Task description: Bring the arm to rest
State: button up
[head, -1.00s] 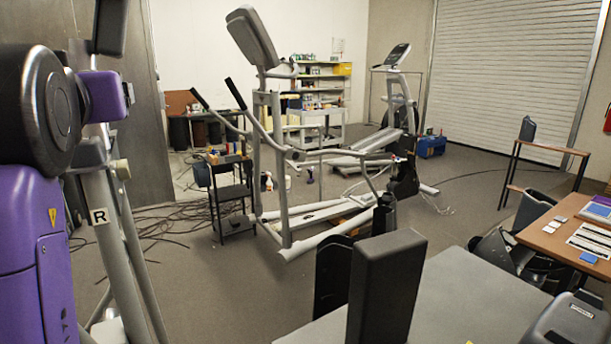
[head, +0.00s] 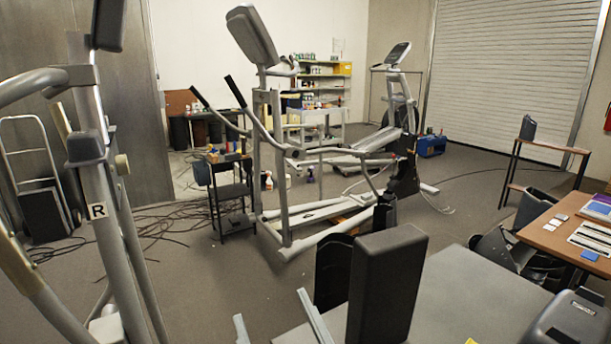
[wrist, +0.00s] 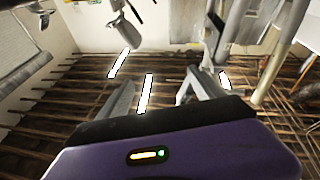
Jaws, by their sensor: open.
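My gripper (head: 272,308) shows at the bottom edge of the head view as two grey fingers, spread apart and pointing upward, with nothing between them. The wrist view also shows my gripper (wrist: 160,80) open and empty, beyond the purple wrist housing. That camera faces the brown beamed ceiling (wrist: 60,95) with its bright strip lights. Most of my arm is outside the head view.
A grey elliptical machine (head: 265,150) stands ahead, with a small black cart (head: 232,190) beside it. Another machine's upright (head: 105,200) is close on the left. A grey-topped bench (head: 460,300) is at front right, near a wooden table (head: 545,232). Cables cover the left floor.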

jog(key=s+d+f+m+g+h, duration=0.1)
jog(key=s+d+f+m+h, duration=0.1)
jog(key=s+d+f, duration=0.4)
jog(key=s+d+f+m+g+h+b, duration=0.1)
jog(key=s+d+f+h, duration=0.3)
jog(key=s, duration=1.2)
jog(key=s+d+f+m+g+h, duration=0.2)
jog(key=s+d+f, duration=0.7)
jog(key=d, duration=0.5)
jog(key=shift+s+f+m+g+h+b, duration=0.35)
jog(key=shift+s+m+h, duration=0.25)
jog(key=shift+s+m, duration=0.55)
